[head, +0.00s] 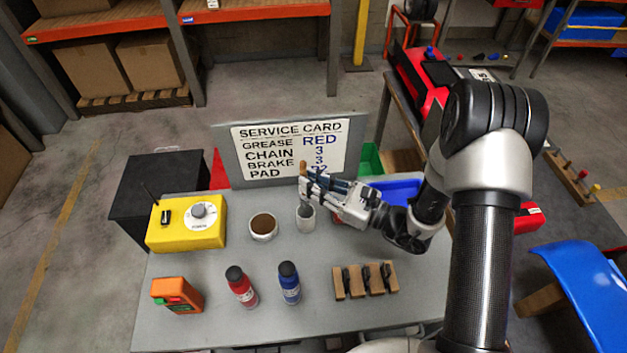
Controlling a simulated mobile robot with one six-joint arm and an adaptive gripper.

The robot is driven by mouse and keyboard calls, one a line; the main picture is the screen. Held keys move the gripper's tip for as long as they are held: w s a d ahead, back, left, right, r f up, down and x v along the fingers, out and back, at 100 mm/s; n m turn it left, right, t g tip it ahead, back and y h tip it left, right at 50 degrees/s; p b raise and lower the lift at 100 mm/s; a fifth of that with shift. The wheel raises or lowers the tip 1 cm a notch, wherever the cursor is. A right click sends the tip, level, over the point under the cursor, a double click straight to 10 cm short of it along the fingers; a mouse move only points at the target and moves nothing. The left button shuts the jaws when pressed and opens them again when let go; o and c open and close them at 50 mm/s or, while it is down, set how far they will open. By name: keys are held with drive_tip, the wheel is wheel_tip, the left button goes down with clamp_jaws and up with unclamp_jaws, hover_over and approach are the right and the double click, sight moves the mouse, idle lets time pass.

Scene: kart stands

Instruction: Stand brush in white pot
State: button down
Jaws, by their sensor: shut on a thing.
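My gripper (307,188) is shut on the brush (302,164), whose brown end sticks up above the fingers. The brush looks roughly upright; its lower part is hidden by the fingers or by the pot. Right below the fingertips stands a narrow white pot (305,222) on the grey table. I cannot tell whether the brush's lower end is inside it. A wider white pot (264,237) with a brown filling stands just left of it. A red thing, perhaps a pot (338,219), is partly hidden behind my gripper.
The service card board (235,165) stands at the table's back edge. A yellow box with a dial (185,235) is at left. A blue bin (398,189) lies behind my wrist.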

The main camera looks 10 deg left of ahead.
sight(308, 198)
drive_tip(key=shift+f+b, duration=2.55)
drive_tip(key=shift+f, duration=0.85)
drive_tip(key=c, duration=1.5)
unclamp_jaws()
drive_tip(key=v, duration=1.2)
